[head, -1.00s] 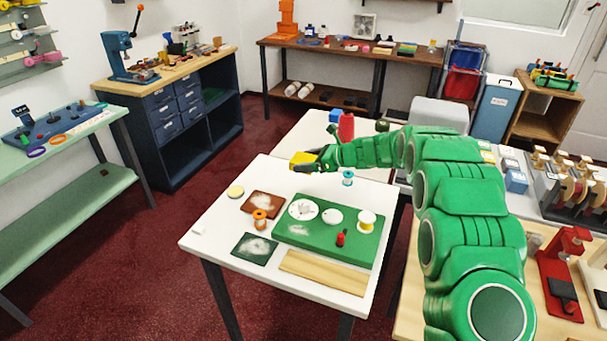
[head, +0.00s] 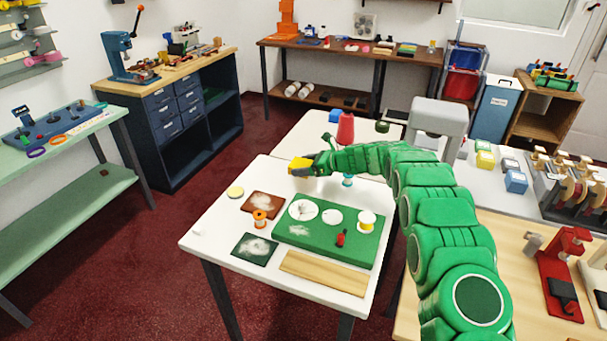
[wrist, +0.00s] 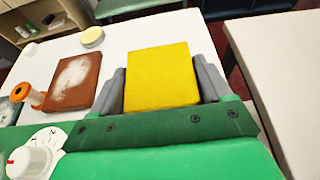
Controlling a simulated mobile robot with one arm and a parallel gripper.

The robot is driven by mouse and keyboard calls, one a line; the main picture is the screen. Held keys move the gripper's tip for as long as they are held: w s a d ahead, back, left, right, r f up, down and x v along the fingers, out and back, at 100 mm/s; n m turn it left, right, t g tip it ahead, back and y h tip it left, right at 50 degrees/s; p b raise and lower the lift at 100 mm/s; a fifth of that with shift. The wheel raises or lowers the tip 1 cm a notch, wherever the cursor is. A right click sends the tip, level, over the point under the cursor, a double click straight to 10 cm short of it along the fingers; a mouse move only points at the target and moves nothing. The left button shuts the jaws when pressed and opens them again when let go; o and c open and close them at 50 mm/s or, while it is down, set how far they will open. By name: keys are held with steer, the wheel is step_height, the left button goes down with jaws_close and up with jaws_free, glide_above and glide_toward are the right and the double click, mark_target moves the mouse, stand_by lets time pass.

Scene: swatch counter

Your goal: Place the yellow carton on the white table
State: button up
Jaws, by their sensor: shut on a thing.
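The yellow carton (head: 300,165) is at the back corner of the white table (head: 222,218) in the head view. My gripper (head: 305,168) is shut on it. In the wrist view the carton (wrist: 160,77) sits between the two grey fingers of my gripper (wrist: 163,85), with the white table (wrist: 130,38) behind and below it. I cannot tell whether the carton's underside touches the table top.
A brown patch (head: 262,204), an orange spool (head: 260,218) and a pale yellow disc (head: 235,191) lie nearby. A green board (head: 330,248) with white dials takes the table's middle.

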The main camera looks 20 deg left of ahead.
mark_target(304, 180)
steer(key=shift+w+a+f, duration=0.1)
steer(key=shift+w+f, duration=0.05)
steer(key=shift+f, duration=1.65)
steer(key=shift+f, duration=0.15)
steer(key=o, duration=1)
steer(key=shift+r, duration=0.2)
steer(key=v, duration=1.2)
steer(key=shift+f, duration=0.1)
